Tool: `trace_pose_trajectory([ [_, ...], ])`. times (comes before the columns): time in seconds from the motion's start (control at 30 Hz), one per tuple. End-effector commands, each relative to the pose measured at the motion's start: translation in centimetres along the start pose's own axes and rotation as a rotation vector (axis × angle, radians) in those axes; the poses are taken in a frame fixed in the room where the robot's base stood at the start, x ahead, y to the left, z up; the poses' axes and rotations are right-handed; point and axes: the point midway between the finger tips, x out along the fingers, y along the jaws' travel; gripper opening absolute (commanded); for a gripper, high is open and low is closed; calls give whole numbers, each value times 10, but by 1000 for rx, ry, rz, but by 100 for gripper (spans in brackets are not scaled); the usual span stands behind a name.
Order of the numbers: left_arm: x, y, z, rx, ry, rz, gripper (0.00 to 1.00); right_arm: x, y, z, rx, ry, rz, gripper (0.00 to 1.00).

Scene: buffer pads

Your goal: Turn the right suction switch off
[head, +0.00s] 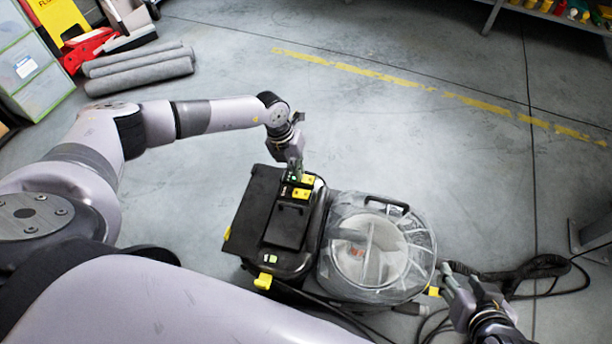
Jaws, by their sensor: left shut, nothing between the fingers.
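A black cleaning machine (262,215) with a clear-lidded tank (370,250) stands on the floor. At the far end of its top are two yellow switches, one farther back (308,180) and one nearer (302,194). I cannot tell their on or off positions. My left gripper (294,174) is shut and empty, pointing down beside the switches at their left. Its tips are very close to the panel; whether they touch it I cannot tell. My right gripper (457,272) appears open and empty, low at the right of the tank.
A black hose (530,270) and cables lie on the floor at the right, close to my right gripper. Grey rolls (140,68), a red item (88,45) and a yellow sign (60,18) are at the back left. The floor behind the machine is clear.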

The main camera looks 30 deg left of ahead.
Motion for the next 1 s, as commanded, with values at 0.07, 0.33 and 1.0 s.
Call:
trace_pose_trajectory([
  [0.07, -2, 0, 0, 0, 0, 1, 0, -2, 1, 6, 0, -29, 2, 40],
  [0.33, -7, -1, 0, -1, 0, 1, 0, -8, 4, 26, 3, -130, 8, 40],
  [1.0, -18, -4, 0, -1, 0, 1, 0, -34, 9, 76, 11, -379, 20, 40],
])
